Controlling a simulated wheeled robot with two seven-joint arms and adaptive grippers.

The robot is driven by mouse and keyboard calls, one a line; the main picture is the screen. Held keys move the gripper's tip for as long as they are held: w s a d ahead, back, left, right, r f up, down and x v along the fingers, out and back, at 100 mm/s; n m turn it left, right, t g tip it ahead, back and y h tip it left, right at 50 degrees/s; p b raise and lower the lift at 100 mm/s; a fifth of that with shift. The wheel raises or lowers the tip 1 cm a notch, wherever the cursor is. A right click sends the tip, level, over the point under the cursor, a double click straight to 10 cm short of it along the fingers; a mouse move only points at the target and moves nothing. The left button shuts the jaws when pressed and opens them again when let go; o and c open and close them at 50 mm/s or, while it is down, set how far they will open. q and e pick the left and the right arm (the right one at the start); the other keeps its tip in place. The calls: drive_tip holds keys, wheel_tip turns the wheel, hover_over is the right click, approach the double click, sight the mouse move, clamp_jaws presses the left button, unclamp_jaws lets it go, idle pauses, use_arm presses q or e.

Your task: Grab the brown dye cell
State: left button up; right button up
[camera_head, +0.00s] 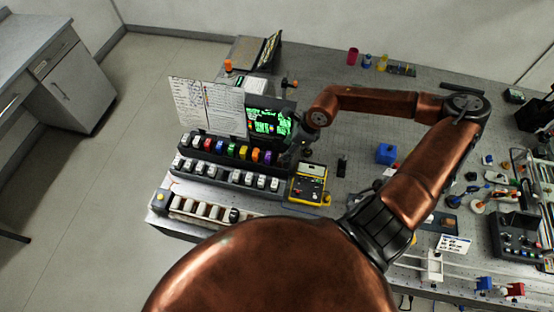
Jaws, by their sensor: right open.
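A row of dye cells with coloured tops (231,149) stands in a dark rack on the bench, in front of the green-lit screen. The tops include red, green, yellow, orange and purple. At this size I cannot single out a brown one for sure. My right gripper (291,154) is small and dark, just beyond the right end of this row and below the screen. It is open, and I see nothing held in it. Its fingertips are hard to make out against the dark gear. My left gripper is not in view.
Lower racks with pale-topped cells (236,177) stand in front of the coloured row. A yellow-edged meter (309,184) sits to their right. The screen (269,122) and a written board (208,106) stand close behind. A blue block (386,153) lies farther right.

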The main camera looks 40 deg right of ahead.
drive_tip(key=shift+w+a+f, duration=0.2)
drive_tip(key=shift+f, duration=0.2)
drive_tip(key=shift+a+f, duration=0.1)
drive_tip(key=shift+f, duration=0.6)
drive_tip(key=p+x, duration=0.2)
drive_tip(key=x, duration=0.2)
drive_tip(key=shift+s+f, duration=0.1)
drive_tip(key=shift+s, duration=0.05)
drive_tip(key=shift+f, duration=0.45)
drive_tip(key=shift+c, duration=0.6)
drive_tip(key=c, duration=1)
drive_tip(key=shift+r, duration=0.1)
